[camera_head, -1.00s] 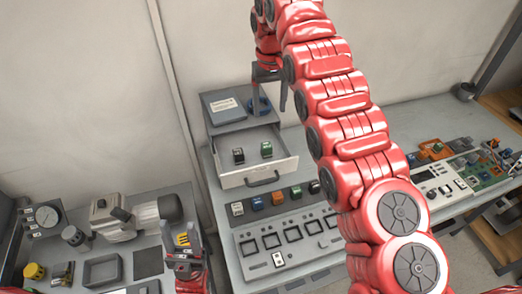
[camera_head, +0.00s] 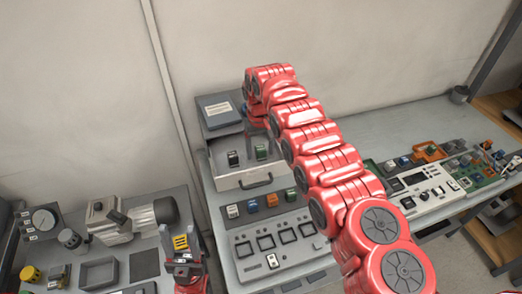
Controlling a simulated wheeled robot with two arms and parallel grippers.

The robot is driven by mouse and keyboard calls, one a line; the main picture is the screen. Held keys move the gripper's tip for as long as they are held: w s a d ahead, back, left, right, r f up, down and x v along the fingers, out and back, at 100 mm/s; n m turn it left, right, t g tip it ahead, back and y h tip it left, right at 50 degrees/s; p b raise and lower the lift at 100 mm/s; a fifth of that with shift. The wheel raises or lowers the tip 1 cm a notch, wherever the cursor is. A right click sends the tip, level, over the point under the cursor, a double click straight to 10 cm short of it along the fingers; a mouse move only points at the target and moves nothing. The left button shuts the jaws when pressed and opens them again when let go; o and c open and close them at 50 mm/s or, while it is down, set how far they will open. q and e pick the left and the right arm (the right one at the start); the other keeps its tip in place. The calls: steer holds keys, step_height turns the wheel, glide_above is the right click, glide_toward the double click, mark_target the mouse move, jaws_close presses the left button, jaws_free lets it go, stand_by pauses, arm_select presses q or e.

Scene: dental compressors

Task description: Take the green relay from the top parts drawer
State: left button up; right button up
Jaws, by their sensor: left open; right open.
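The top parts drawer (camera_head: 228,182) is pulled out from a grey cabinet (camera_head: 207,129). Inside it, the green relay (camera_head: 261,151) stands on the right, and a dark relay (camera_head: 233,158) stands to its left, apart from it. My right gripper (camera_head: 272,130) is open, pointing down at the drawer's right rear, just beyond and right of the green relay. My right forearm hides much of it, and I see no contact with the relay. My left gripper (camera_head: 183,257) is open and empty, low in the picture at the right edge of the left bench.
Several relays, including an orange one (camera_head: 271,200), stand in a row before the drawer, behind a grey panel (camera_head: 277,240). A booklet (camera_head: 219,108) lies on the cabinet. Circuit boards (camera_head: 430,152) lie at right. A motor (camera_head: 135,220) and grey tray (camera_head: 99,274) sit on the left bench.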

steer(key=shift+d, duration=0.15)
jaws_close()
stand_by(0.4)
